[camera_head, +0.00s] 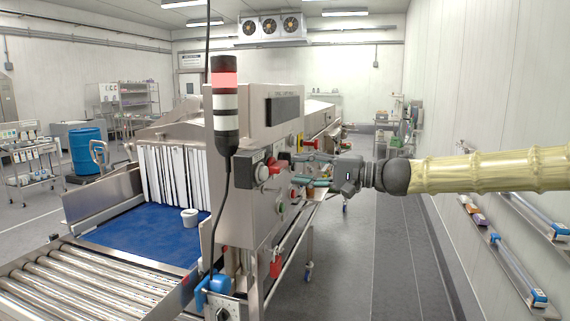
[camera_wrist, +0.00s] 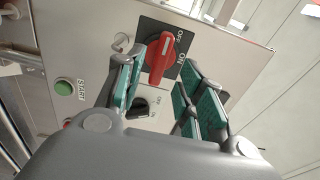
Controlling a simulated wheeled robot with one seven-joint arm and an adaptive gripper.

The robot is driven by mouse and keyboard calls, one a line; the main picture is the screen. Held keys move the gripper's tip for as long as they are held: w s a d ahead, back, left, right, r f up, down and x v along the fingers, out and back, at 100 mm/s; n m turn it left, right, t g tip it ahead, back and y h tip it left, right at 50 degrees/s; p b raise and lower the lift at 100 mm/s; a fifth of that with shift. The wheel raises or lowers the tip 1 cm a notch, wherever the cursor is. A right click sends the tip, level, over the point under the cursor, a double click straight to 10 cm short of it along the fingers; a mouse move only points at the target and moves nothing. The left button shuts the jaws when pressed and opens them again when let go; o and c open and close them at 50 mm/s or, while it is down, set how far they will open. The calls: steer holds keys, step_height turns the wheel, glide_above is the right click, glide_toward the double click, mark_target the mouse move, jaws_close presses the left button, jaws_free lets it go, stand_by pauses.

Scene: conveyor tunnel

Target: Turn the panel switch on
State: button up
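The panel switch is a red rotary handle (camera_wrist: 163,58) on a black plate marked OFF and ON, on a steel panel. In the wrist view the handle stands nearly upright, tilted slightly right, with both labels to its right. I cannot tell which label it is set to. In the head view the red switch (camera_head: 269,170) is on the machine's front box. My gripper (camera_wrist: 162,66) is open, its green-padded fingers on either side of the handle, with a visible gap at least on the right. It also shows in the head view (camera_head: 291,169), reaching in from the right.
Below the red switch is a black rotary knob (camera_wrist: 139,107). A green START button (camera_wrist: 65,88) is on the panel's left. A signal tower (camera_head: 225,105) stands left of the switch box. A blue conveyor belt (camera_head: 140,236) carries a white cup (camera_head: 189,217). The right aisle floor is clear.

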mark_target(285, 167)
steer(key=shift+p+x, duration=0.6)
steer(key=shift+x, duration=1.95)
jaws_close()
